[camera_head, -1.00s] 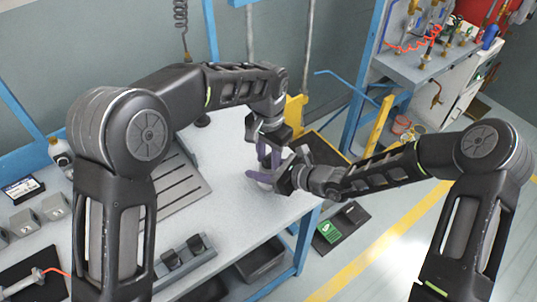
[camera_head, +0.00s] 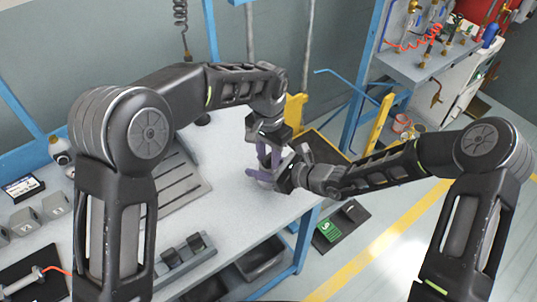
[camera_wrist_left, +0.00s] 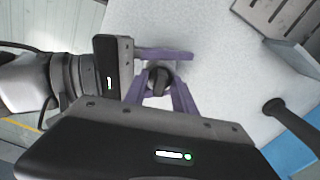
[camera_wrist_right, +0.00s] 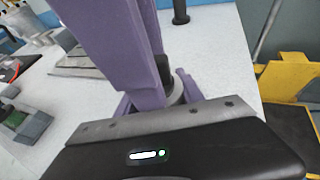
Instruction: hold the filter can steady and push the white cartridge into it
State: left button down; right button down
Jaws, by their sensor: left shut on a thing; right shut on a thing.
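My left gripper (camera_head: 266,158) points down from above at the right end of the bench. Its purple fingers are shut on a dark, rounded piece (camera_wrist_left: 158,80), perhaps the top of the cartridge. My right gripper (camera_head: 258,179) reaches in from the right, low over the bench, with purple fingers around the grey filter can (camera_wrist_right: 177,90). The can is partly hidden by fingers and gripper body. In the right wrist view the dark piece (camera_wrist_right: 163,70) is right at the can's top. No white part of the cartridge is clearly visible, and its depth cannot be told.
The white bench top (camera_head: 228,205) is clear around the grippers. A slotted grey plate (camera_head: 180,187) lies to the left. A dark upright post (camera_wrist_right: 180,12) stands nearby on the bench. A yellow frame (camera_head: 294,112) and dark tray (camera_head: 325,147) are beyond the right end.

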pick_arm(q)
jog(key=c, duration=0.9)
grip_release()
jog(key=shift+c, duration=0.2)
jog(key=shift+d, duration=0.1)
notch_tip(320, 180, up, 12)
jog(key=shift+a, duration=0.2)
